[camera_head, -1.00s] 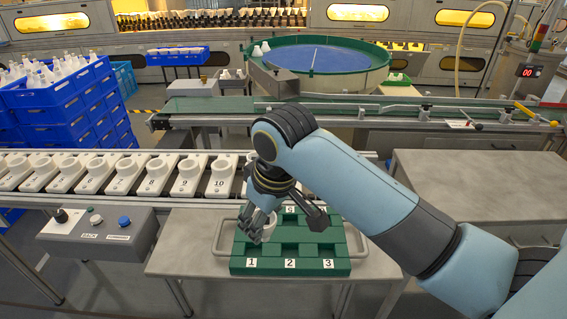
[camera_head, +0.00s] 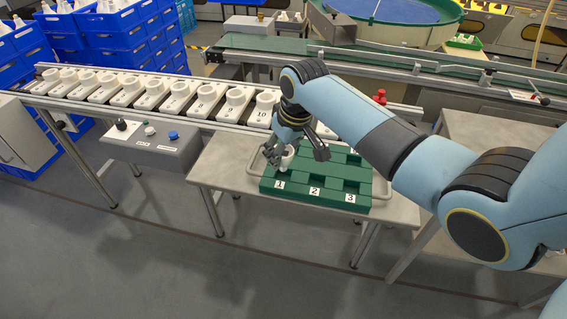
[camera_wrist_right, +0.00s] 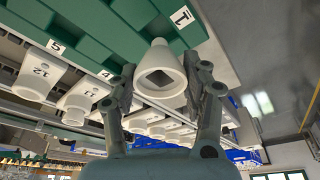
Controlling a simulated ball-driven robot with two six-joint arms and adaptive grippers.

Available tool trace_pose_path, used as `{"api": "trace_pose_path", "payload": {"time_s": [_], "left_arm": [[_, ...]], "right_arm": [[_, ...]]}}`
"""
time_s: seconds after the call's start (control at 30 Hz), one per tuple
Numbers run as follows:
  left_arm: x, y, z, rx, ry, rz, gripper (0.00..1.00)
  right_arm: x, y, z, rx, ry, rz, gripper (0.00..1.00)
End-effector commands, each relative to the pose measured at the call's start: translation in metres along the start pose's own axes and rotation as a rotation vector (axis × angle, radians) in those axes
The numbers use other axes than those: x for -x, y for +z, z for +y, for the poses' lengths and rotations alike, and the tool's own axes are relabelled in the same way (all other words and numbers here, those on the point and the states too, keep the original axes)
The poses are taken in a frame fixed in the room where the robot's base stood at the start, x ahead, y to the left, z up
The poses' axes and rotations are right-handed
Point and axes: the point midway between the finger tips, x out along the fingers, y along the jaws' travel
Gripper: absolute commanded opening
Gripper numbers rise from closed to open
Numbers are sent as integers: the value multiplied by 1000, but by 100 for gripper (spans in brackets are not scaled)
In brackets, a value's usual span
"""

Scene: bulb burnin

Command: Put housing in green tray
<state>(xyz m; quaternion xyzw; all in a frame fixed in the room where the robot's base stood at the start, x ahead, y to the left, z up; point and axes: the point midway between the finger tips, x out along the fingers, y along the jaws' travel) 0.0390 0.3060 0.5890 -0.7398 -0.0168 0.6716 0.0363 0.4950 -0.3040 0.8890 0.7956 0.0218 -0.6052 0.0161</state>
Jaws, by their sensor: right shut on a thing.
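The white housing (camera_head: 287,159) is held in my right gripper (camera_head: 279,154) over the left part of the green tray (camera_head: 297,190), near the compartment labelled 1. In the right wrist view the housing (camera_wrist_right: 160,58) is cone-shaped with a square opening, between the two fingers of my right gripper (camera_wrist_right: 162,88). The green tray (camera_wrist_right: 88,32) is behind it there, with labels 1, 4 and 5 showing. I cannot tell whether the housing touches the tray. The fingers hide part of the housing and the tray's left side in the head view. My left gripper is not in view.
The tray lies on a grey table (camera_head: 228,172). Behind it a conveyor (camera_head: 150,110) carries a row of numbered white carriers with round cups (camera_head: 235,100). A grey button box (camera_head: 155,150) stands left of the table. Blue crates (camera_head: 130,40) are stacked at the back left.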

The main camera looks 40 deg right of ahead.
Motion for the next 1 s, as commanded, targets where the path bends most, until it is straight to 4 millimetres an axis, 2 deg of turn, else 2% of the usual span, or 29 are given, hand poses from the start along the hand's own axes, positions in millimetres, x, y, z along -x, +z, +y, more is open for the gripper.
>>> {"api": "trace_pose_path", "payload": {"time_s": [0.2, 0.3, 0.67, 0.7, 0.87, 1.0], "left_arm": [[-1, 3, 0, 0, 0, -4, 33], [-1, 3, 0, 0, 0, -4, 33], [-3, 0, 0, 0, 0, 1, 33], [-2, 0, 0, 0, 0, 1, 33], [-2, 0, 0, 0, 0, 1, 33], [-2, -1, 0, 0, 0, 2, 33]], "right_arm": [[-30, 8, 0, 1, -1, -3, 24], [-38, 10, 0, 1, 0, -2, 24], [-42, 11, 0, 1, 0, 0, 24], [-41, 11, 0, 1, 0, 0, 51], [-41, 11, 0, 1, 0, 0, 70], [-41, 11, 0, 1, 0, 0, 70]]}}
